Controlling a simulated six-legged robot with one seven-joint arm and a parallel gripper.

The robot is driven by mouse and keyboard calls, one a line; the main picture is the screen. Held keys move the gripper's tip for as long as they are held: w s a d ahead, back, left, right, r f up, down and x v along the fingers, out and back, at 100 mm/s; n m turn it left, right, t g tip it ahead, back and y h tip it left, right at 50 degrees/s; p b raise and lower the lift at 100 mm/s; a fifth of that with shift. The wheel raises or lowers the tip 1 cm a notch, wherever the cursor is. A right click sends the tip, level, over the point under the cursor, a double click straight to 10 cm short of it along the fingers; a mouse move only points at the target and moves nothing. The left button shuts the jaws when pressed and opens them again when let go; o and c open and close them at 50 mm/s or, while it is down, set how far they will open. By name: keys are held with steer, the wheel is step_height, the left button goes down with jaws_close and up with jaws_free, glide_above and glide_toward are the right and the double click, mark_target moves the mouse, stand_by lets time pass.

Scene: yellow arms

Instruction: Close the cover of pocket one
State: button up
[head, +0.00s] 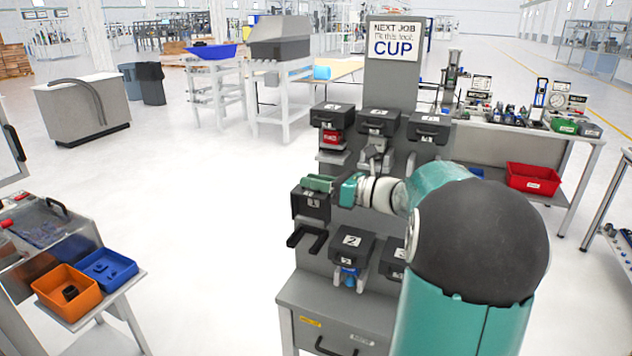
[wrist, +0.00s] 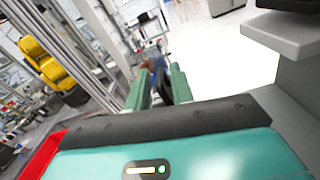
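Pocket one (head: 311,207) is the dark unit at the left of the lower row, with a white number label on its front. Two dark prongs stick out below it. I cannot tell from here how far its cover stands open. My gripper (head: 318,184) is at the top edge of this unit, with its green fingers level with the top. In the wrist view my gripper (wrist: 160,88) has its two green fingers parted, with a dark piece between them. A gap shows beside the left finger. The contact itself is too small to make out.
Pocket two (head: 350,243) with a dark cover is right of and below pocket one. Another lower pocket (head: 394,262) is partly behind my arm. Three covered pockets (head: 376,122) form the upper row. Floor left of the stand is clear.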

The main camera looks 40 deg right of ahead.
jaws_close()
steer(key=shift+a, duration=0.1)
steer(key=s+a+f+n, duration=0.4)
steer(key=a+f+n, duration=0.1)
steer(key=a+n, duration=0.2)
steer(key=shift+s+f+n, duration=0.2)
steer(key=shift+f+n, duration=0.2)
steer(key=shift+n, duration=0.5)
steer(key=shift+d, duration=0.1)
steer(key=shift+o, duration=1.3)
jaws_free()
